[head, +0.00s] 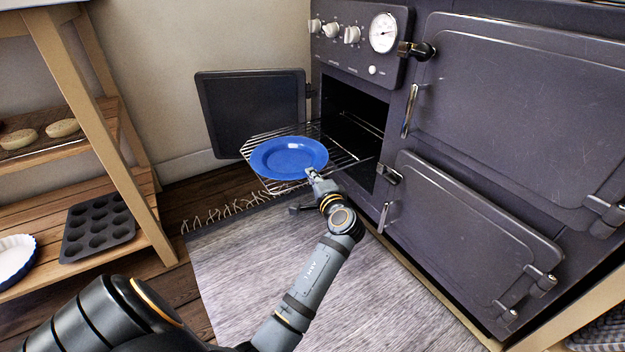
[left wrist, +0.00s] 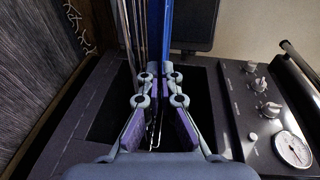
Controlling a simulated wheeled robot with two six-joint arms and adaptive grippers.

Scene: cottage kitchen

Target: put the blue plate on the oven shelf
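The blue plate (head: 288,157) is level over the wire oven shelf (head: 258,177), which sticks out of the open oven compartment (head: 352,122). A narrow gap seems to show between plate and shelf wires in the left wrist view, but I cannot tell whether they touch somewhere. My left gripper (head: 312,174) is at the plate's near rim, its fingers closed around it. In the left wrist view the plate (left wrist: 167,30) is seen edge-on, running up from between the fingertips of the left gripper (left wrist: 160,77). My right gripper is not in view.
The oven door (head: 252,108) stands open at the left. Closed doors (head: 520,110) with handles are at the right. A wooden rack at the left holds a muffin tin (head: 98,228) and a white dish (head: 14,256). A grey rug (head: 245,265) covers the floor.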

